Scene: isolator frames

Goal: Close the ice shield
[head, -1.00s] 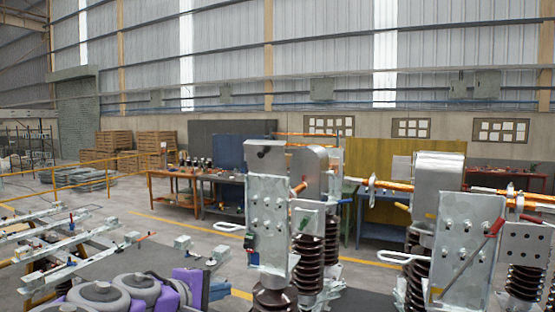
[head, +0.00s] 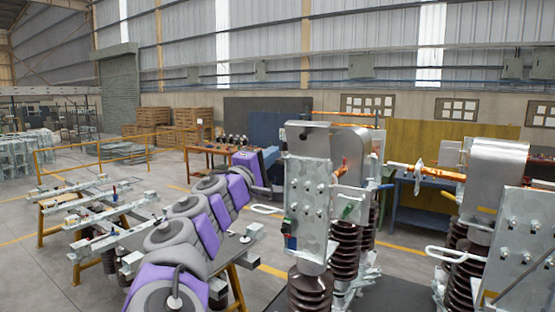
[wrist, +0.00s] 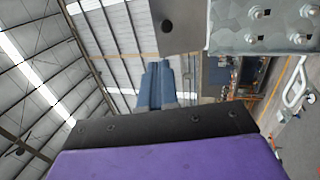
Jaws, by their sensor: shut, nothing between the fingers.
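In the head view, my purple and grey arm reaches up from the bottom toward the left isolator. My gripper (head: 271,156) is at its end, just left of the isolator's metal top. In the wrist view my gripper (wrist: 158,66) shows as blue-grey fingers, closed together with nothing between them. The grey metal shield (head: 307,136) with a round dark hole tops the left isolator, above a bolted plate. The shield also shows in the wrist view (wrist: 185,28), right of my fingers, with no clear contact. A curved silver shield (head: 497,165) covers the right isolator's top.
Ribbed brown insulators (head: 348,250) stand under the metalwork. White wire loops (head: 456,254) and an orange rod (head: 428,172) stick out between the isolators. A bench frame with metal bars (head: 100,215) stands at the left. Open floor shows behind it.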

